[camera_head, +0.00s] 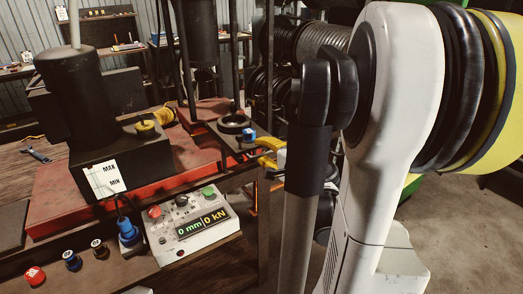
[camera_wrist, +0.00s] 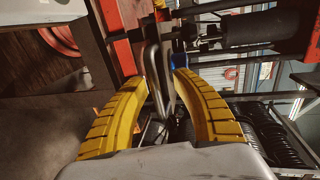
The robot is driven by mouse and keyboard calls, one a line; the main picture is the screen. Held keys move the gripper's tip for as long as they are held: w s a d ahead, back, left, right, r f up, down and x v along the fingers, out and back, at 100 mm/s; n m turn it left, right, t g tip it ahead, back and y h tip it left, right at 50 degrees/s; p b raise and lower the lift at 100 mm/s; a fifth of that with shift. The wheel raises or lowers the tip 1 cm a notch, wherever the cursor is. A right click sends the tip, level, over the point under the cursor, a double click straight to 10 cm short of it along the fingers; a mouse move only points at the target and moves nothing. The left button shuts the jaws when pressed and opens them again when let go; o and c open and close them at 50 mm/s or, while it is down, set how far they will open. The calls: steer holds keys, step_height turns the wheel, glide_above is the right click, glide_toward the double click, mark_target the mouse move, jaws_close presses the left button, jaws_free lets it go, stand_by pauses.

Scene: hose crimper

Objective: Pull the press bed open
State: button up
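The hose crimper press stands on a red base (camera_head: 90,185) on the workbench. Its press bed (camera_head: 226,137), a dark plate with a round black part on top, juts out at the right end of the red base. In the wrist view a dark loop-shaped handle (camera_wrist: 153,75) lies between my finger tips. My gripper (camera_head: 262,151) is beside the outer end of the bed in the head view. Its yellow fingers (camera_wrist: 163,76) reach around the handle, one on each side, with a gap between the tips. Contact with the handle cannot be made out.
A control box (camera_head: 195,228) reading 0 mm and 0 kN sits at the bench front. Small coloured-capped parts (camera_head: 73,260) lie to its left. A blue piece (camera_head: 249,135) is by the bed. Hose coils (camera_head: 325,40) hang behind. Open floor (camera_head: 475,235) lies to the right.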

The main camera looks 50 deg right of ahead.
steer(key=v, duration=1.2)
steer(key=w+a+f+n+g+y, duration=0.2)
steer(key=w+a+f+n, duration=0.15)
steer(key=a, duration=0.45)
steer(key=w+a+f+n+g+y, duration=0.2)
steer(key=a+n+y, duration=0.1)
steer(key=a+n, duration=0.3)
steer(key=s+a+n+g+h, duration=0.1)
steer(key=s+a+n+g, duration=0.3)
steer(key=a+n, duration=0.7)
steer(key=a, duration=0.4)
